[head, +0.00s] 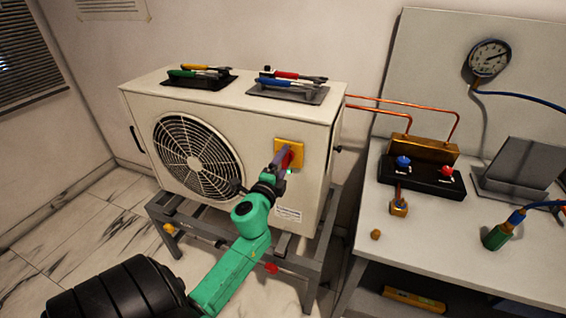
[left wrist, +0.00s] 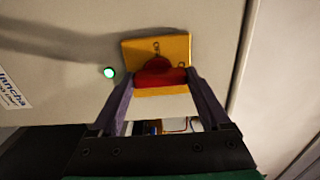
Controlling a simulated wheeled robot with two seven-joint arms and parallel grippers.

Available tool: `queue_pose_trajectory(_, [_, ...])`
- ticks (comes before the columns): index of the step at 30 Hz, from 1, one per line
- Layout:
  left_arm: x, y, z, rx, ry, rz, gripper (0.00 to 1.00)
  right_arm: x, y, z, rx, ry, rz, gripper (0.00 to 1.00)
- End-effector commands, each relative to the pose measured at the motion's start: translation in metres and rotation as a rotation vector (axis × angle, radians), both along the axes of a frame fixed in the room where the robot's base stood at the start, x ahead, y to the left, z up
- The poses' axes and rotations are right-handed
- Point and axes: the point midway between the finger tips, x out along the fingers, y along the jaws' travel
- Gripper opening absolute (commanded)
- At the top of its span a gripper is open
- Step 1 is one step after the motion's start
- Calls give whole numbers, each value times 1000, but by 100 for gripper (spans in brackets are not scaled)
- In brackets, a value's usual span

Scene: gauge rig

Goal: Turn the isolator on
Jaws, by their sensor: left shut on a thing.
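The isolator is a yellow plate (head: 291,147) with a red handle on the front of the cream outdoor unit (head: 262,130). In the left wrist view, the red handle (left wrist: 158,74) lies between my fingers in front of the yellow plate (left wrist: 178,46). My left gripper (head: 284,160) is shut on the handle, with a fingertip at each end; it also shows in the left wrist view (left wrist: 160,80). A small round lamp (left wrist: 110,72) beside the plate glows green. My gripper hides part of the handle in the head view. My right gripper is not in view.
The unit stands on a grey metal frame (head: 321,240). Pliers-like tools lie in two dark trays (head: 205,82) (head: 290,94) on top. At right, a bench (head: 375,262) holds a black manifold block (head: 425,178) with blue and red knobs. A gauge (head: 489,58) hangs on the back panel.

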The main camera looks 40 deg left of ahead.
Motion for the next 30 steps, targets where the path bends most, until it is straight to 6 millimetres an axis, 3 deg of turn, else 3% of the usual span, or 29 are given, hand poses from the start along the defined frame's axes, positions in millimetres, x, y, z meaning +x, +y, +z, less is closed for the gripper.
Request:
queue_pose_trajectory(7, [0,0,-2,6,5,0,24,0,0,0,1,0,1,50])
queue_pose_trajectory(8, [0,0,-2,6,5,0,84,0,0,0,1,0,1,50])
queue_pose_trajectory(9, [0,0,-2,6,5,0,99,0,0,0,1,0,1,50])
queue_pose_trajectory(20, [-7,-3,-2,2,3,-1,100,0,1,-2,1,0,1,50])
queue_pose_trajectory(26, [-45,-16,-6,-1,6,0,100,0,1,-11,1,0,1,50])
queue_pose_trajectory(30, [-86,-29,-8,1,8,2,100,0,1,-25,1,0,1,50])
